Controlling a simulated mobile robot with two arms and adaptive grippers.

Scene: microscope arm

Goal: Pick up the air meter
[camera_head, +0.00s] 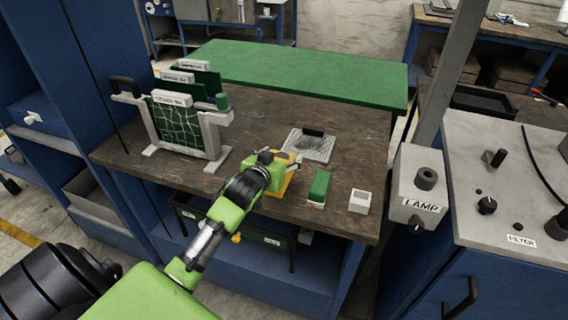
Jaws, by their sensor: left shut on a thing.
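My left gripper (276,164) reaches in from the lower left over the front of the brown bench. It is shut on a yellow item (287,184) that shows partly under and beside the fingers; the gripper hides the rest. This yellow item may be the air meter, but no label on it can be read. I cannot tell whether it still touches the bench top. A green and white box (319,188) and a small whitish box (359,201) stand to its right. My right gripper is not in view.
A grey rack (211,132) with labelled green boards stands at the back left of the brown bench (345,150). A grey plate (312,146) lies behind the gripper. A lamp box (418,183) and filter console (505,215) stand at the right. A green-topped table (300,70) is behind.

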